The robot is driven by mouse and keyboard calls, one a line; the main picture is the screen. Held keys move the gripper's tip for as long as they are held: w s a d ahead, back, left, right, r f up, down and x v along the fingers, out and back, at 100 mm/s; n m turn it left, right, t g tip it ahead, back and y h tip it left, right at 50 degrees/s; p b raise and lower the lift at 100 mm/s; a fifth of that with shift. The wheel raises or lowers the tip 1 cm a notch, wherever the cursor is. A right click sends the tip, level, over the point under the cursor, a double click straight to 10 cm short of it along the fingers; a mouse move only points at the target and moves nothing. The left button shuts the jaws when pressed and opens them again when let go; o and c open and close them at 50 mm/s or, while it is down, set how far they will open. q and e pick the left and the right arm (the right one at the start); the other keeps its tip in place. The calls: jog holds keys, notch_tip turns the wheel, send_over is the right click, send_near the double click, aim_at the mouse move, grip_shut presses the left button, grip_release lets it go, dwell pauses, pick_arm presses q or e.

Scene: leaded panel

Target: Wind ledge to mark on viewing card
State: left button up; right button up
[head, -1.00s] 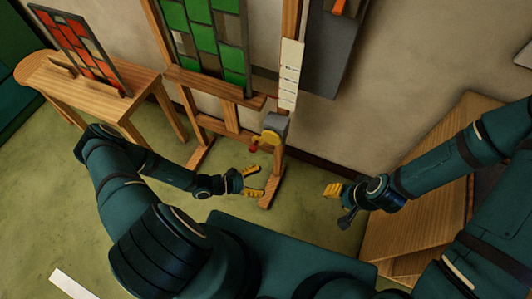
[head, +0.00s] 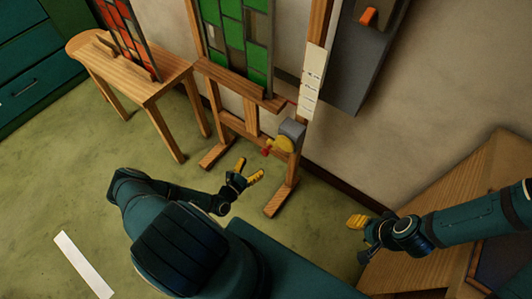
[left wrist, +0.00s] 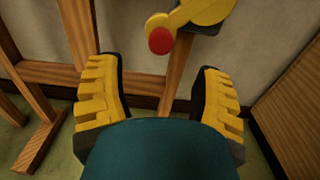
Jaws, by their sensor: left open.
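The wooden ledge (head: 236,84) crosses the easel and carries a green leaded panel (head: 257,48). The viewing card (head: 313,80) is a white strip with dark marks on the easel's right post; the ledge's right end is beside its lower part. Below the ledge, a grey winding box (head: 292,130) bears a yellow crank (head: 283,144) with a red knob (head: 266,151). The crank (left wrist: 205,12) and knob (left wrist: 161,40) also show in the left wrist view. My left gripper (head: 252,171) is open and empty, below and left of the knob, apart from it. My right gripper (head: 358,222) is far right of the crank; its opening is unclear.
A wooden table (head: 150,82) with a red leaded panel (head: 124,38) stands left. A grey wall box (head: 362,60) with an orange lever (head: 368,16) hangs right. A wooden cabinet (head: 455,185) is at right. The easel's foot (head: 281,199) extends near my left gripper.

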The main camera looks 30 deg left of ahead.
aim_at(263, 154)
pick_arm(q)
jog(key=w, duration=0.3)
jog(key=w+b, duration=0.1)
jog(key=w, duration=0.2)
jog(key=w+d, duration=0.1)
jog(key=w, duration=0.2)
jog(key=shift+b, duration=0.3)
jog(key=shift+o, duration=0.2)
jog(key=shift+a, duration=0.1)
grip_shut()
